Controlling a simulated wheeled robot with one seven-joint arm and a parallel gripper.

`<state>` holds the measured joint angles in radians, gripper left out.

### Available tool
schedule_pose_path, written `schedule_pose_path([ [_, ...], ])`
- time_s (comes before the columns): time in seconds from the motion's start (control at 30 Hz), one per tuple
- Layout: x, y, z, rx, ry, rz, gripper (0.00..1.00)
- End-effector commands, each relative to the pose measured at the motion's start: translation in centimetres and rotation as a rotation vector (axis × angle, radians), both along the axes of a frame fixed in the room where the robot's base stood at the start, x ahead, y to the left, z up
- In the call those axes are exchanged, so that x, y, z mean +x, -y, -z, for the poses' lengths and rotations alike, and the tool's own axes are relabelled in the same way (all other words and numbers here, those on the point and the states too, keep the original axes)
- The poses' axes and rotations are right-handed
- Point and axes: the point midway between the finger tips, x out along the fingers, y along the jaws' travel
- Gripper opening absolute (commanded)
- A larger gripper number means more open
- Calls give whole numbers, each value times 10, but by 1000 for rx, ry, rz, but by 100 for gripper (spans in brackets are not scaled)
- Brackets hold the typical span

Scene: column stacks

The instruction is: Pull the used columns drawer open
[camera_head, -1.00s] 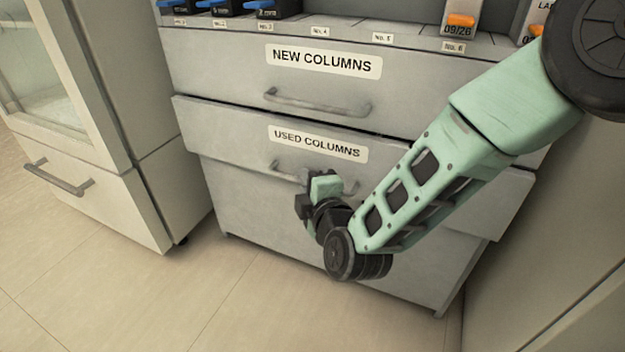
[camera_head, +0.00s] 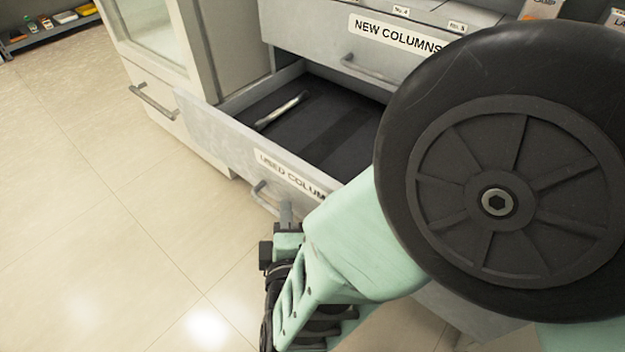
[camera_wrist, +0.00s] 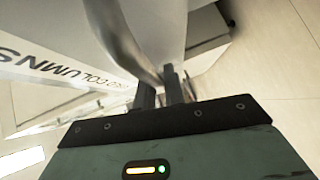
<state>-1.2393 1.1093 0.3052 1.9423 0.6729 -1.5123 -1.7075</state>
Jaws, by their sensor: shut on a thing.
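The used columns drawer (camera_head: 222,137) is pulled well out of the cabinet in the head view, its dark-lined inside showing. One slim metal column (camera_head: 282,111) lies in it, towards the left. The drawer's label also shows in the wrist view (camera_wrist: 60,75). My gripper (camera_head: 287,222) is at the drawer front, shut on the bar handle (camera_head: 262,195). In the wrist view both fingers (camera_wrist: 162,92) close around the handle (camera_wrist: 122,42). My arm hides the right part of the drawer.
The shut new columns drawer (camera_head: 330,45) is above. A cabinet with a glass door and its own handle (camera_head: 152,100) stands to the left. Open tiled floor (camera_head: 110,230) lies in front and to the left. A low shelf with small items (camera_head: 50,30) is far off at upper left.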

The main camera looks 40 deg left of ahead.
Motion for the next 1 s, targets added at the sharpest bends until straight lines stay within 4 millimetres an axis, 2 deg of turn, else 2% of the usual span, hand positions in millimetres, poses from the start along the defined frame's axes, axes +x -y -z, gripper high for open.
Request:
schedule_pose_path([
  [0.03,-13,-1,-3,-2,0,-4,0],
  [0.13,-31,-2,-2,-2,0,-3,0],
  [0.4,-60,-4,0,-2,0,1,0],
  [0.9,-66,-5,0,0,-1,3,0],
  [0.93,-66,-5,0,0,-1,3,14],
  [1.0,-66,-5,0,0,-1,3,32],
])
